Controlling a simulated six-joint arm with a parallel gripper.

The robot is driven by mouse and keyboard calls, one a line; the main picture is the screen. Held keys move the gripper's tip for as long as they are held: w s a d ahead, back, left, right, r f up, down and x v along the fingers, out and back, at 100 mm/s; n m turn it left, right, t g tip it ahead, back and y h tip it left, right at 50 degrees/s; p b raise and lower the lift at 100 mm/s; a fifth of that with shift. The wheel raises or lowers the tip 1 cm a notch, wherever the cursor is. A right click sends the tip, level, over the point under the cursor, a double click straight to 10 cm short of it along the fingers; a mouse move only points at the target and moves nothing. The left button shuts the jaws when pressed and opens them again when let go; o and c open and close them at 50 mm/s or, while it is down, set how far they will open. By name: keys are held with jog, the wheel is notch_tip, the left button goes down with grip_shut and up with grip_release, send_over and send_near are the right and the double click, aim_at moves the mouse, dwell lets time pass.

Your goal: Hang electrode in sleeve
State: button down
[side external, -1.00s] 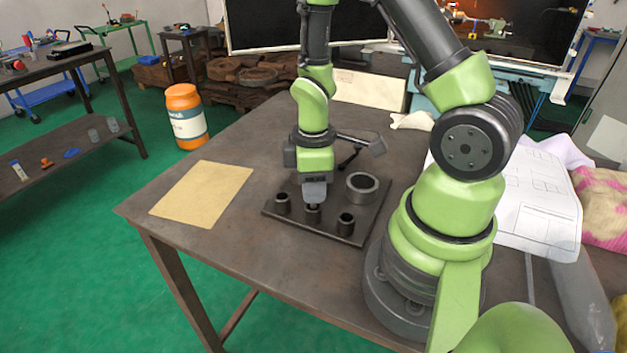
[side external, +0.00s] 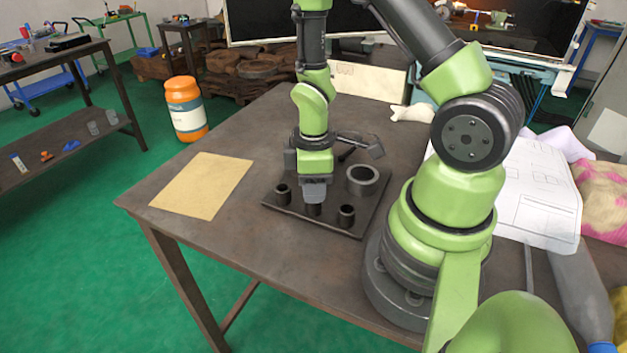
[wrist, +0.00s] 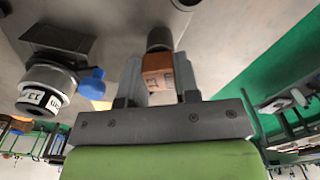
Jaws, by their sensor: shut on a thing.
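My gripper (side external: 314,200) points straight down over the middle of three small dark sleeves on a dark plate (side external: 333,228). Its fingertips cover the top of the middle sleeve (side external: 313,210). In the wrist view my gripper (wrist: 158,82) is shut on a copper-coloured block with printed marks, which I take as the electrode (wrist: 157,73). A dark round part (wrist: 159,38) shows just beyond the block; whether they touch or one is inside the other is hidden. The electrode is not visible in the side view.
The left sleeve (side external: 283,194) and right sleeve (side external: 347,216) stand close beside my gripper. A large grey ring (side external: 362,181) stands at the plate's back right. A tan sheet (side external: 202,185) lies left. The wrist view shows a labelled cylinder (wrist: 45,88) with a blue part (wrist: 92,84).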

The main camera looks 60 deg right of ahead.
jog(key=shift+f, duration=0.35)
jog(key=c, duration=0.8)
grip_release()
notch_tip(320, 180, up, 10)
